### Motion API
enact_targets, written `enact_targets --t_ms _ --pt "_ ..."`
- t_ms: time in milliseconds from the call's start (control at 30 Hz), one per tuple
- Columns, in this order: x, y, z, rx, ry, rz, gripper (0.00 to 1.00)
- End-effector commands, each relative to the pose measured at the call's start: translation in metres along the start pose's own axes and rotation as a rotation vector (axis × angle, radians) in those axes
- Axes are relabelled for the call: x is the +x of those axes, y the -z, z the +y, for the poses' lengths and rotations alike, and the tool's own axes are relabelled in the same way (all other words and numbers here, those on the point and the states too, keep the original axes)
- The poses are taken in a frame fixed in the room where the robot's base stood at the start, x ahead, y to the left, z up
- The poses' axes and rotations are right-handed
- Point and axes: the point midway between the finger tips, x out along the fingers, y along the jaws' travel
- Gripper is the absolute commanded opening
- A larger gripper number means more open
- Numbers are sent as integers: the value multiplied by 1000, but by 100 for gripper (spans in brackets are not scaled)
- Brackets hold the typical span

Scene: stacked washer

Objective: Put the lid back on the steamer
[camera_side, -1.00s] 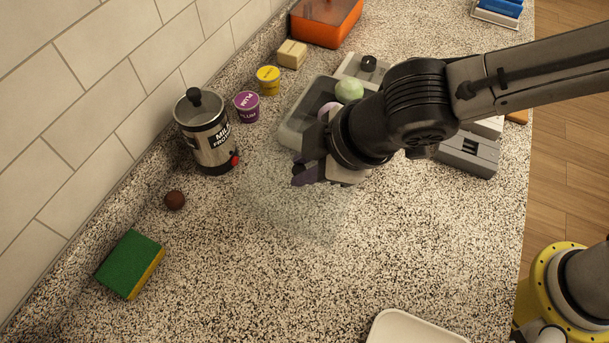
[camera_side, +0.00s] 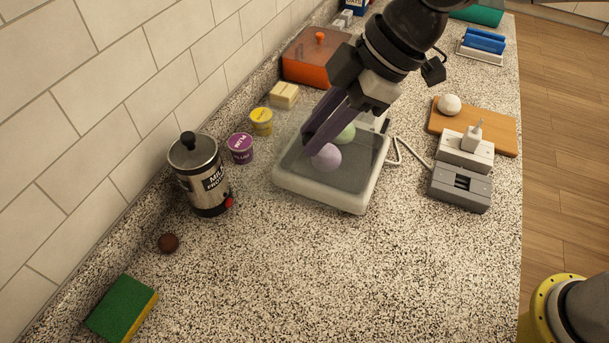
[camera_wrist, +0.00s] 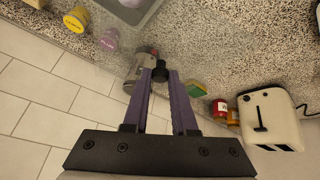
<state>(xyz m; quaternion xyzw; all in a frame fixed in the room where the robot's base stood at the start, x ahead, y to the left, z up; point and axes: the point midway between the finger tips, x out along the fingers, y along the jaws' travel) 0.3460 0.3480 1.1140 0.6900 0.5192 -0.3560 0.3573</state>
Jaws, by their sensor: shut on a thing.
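The steamer (camera_side: 320,197) is a pale, low box on the counter. A lilac ball (camera_side: 326,157) and a light green ball (camera_side: 345,133) are in it. My gripper (camera_side: 310,143) comes down at a slant, its purple fingers above the steamer's left part. In the wrist view the fingers (camera_wrist: 161,76) are shut on a black knob (camera_wrist: 160,73), which I take as the clear lid's. The lid itself is nearly invisible; a faint haze shows around the steamer's left side. I cannot tell whether it touches the rim. A steamer corner (camera_wrist: 128,12) shows at the wrist view's top.
A milk frother (camera_side: 202,178), purple cup (camera_side: 241,148) and yellow cup (camera_side: 261,121) stand left of the steamer. An orange box (camera_side: 312,62) is behind. A grey plugged-in device (camera_side: 463,172) and wooden board (camera_side: 505,137) are right. The front counter is mostly clear.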

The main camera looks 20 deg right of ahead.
Motion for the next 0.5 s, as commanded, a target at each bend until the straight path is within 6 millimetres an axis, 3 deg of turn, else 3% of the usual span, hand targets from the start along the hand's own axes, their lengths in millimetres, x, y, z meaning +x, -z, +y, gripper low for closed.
enact_targets --t_ms 33,200,333,500 --pt "-9 -6 23 37 -7 3 0" --pt "-31 -27 71 163 -35 3 0" --pt "-38 -43 91 221 -43 7 0" --pt "-39 -51 98 252 -35 15 0"
